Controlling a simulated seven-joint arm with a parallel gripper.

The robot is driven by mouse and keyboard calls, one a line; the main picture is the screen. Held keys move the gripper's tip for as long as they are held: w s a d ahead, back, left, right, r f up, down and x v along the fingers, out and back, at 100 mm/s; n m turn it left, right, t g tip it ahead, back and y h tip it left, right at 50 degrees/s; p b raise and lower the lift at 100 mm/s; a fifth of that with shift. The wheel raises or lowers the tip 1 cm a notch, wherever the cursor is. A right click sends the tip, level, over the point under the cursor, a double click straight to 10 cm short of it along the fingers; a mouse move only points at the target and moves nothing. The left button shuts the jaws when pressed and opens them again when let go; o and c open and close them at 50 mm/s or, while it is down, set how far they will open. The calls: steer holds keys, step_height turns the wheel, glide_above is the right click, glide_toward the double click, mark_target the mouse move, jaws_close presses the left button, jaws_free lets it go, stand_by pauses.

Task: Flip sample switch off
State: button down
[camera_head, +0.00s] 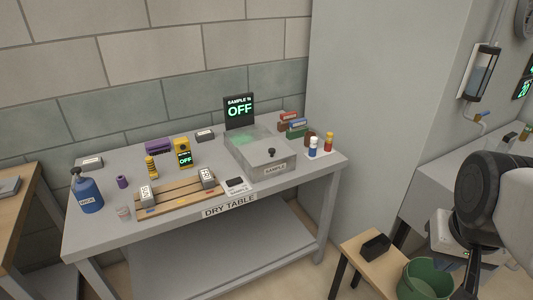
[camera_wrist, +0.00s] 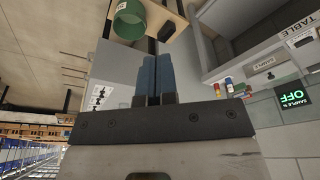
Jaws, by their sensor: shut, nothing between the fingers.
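The sample display (camera_head: 239,108) stands at the back of the dry table and reads "SAMPLE IS OFF" in the head view. It also shows at the right of the wrist view (camera_wrist: 292,97).
A second display (camera_head: 185,158) reading "OFF" stands behind a wooden rack (camera_head: 180,196) with two bricks. A blue bottle (camera_head: 88,194) stands at the table's left. Small bottles (camera_head: 313,146) stand at its right. A wooden stool (camera_head: 368,262) and green bucket (camera_head: 424,282) stand right of the table.

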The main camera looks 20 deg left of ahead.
steer(key=w+a+r+m, duration=0.15)
steer(key=w+a, duration=0.25)
steer(key=w, duration=0.4)
steer(key=w+a+r+m, duration=0.1)
steer(key=w+a+r, duration=0.1)
steer(key=w+a, duration=0.45)
steer(key=m+g, duration=0.3)
steer(key=m, duration=0.3)
glide_above(239, 179)
step_height(239, 179, down, 17)
steer(key=shift+f, duration=0.15)
step_height(239, 179, down, 14)
